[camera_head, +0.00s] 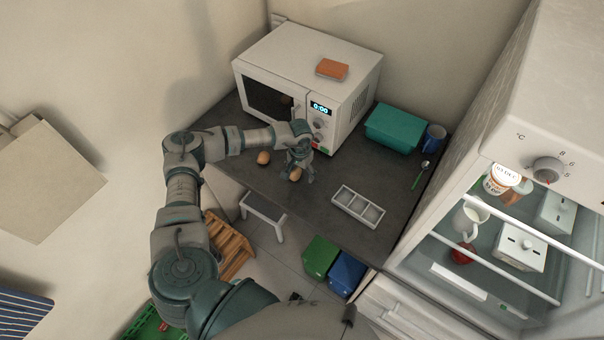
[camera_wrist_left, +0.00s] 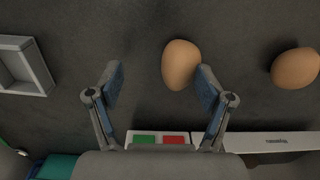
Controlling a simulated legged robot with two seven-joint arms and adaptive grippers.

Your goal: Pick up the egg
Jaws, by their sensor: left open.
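Two brown eggs lie on the dark counter. The nearer egg (camera_head: 295,174) is at my left gripper (camera_head: 300,172), and the other egg (camera_head: 264,157) lies to its left. In the left wrist view, my left gripper (camera_wrist_left: 160,80) is open with nothing held. One egg (camera_wrist_left: 181,64) lies just ahead of the fingertips, close to the right finger and partly overlapped by it in the picture; contact cannot be told. The other egg (camera_wrist_left: 296,68) lies farther right, outside the fingers. My right gripper is not in view.
A white microwave (camera_head: 290,55) with an orange sponge (camera_head: 332,69) on top stands behind the gripper. A white divided tray (camera_head: 358,204), a teal box (camera_head: 393,127), a blue mug (camera_head: 434,138) and a green spoon (camera_head: 420,176) are to the right. An open fridge (camera_head: 408,262) borders the counter.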

